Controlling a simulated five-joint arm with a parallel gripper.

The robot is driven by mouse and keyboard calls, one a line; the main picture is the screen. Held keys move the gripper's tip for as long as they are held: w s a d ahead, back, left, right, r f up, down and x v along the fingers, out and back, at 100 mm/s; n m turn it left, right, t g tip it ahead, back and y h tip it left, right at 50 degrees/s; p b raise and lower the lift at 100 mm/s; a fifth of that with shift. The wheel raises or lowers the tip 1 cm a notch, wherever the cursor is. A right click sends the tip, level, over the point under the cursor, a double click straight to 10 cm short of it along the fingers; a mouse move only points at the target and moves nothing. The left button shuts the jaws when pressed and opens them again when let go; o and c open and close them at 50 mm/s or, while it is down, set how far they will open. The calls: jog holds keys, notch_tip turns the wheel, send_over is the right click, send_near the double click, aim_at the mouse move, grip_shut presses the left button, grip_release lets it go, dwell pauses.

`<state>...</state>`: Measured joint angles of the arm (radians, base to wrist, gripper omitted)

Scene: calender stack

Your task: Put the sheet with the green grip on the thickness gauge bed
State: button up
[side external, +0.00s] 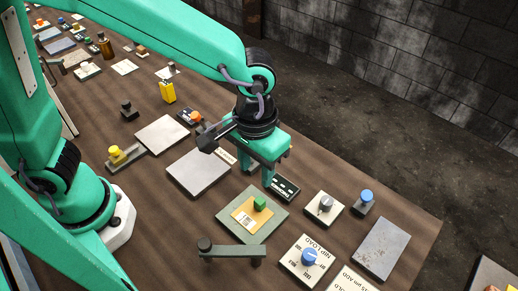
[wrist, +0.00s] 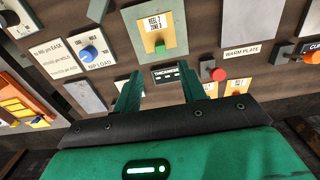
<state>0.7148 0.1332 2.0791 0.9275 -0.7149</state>
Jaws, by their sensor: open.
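The sheet (side external: 244,218) is yellow with printing and carries a small green grip (side external: 260,203). It lies flat on a pale green-grey square plate (side external: 231,228). In the wrist view the sheet (wrist: 154,22) reads like "REEL 2 ZONE 3", with the grip (wrist: 160,48) at its lower edge. A dark display box (side external: 285,188) beside the plate reads "THICKNESS" in the wrist view; the plate looks like the gauge bed. My gripper (side external: 259,173) is open and empty, pointing down near this box, apart from the grip. In the wrist view its fingers (wrist: 165,90) frame no held object.
A dark bar (side external: 232,251) with a round black end stands beside the plate. A bare grey plate (side external: 200,173) is near the warm plate label (wrist: 240,53). Blue knob (side external: 309,257), grey knob (side external: 326,203) and blue-topped post (side external: 366,196) are on the right. A red knob (wrist: 219,74) shows near the fingers.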

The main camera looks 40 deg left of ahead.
jog(key=s+a+r+t, duration=0.1)
jog(key=a+r+t, duration=0.1)
jog(key=a, duration=0.6)
jog(key=s+a+r+t, duration=0.1)
jog(key=s+a+r, duration=0.1)
jog(key=a+r, duration=0.3)
jog(key=s+a+r+t, duration=0.2)
jog(key=a+r, duration=0.1)
jog(key=a, duration=0.8)
jog(key=shift+r+t, duration=0.3)
jog(key=shift+r, duration=0.05)
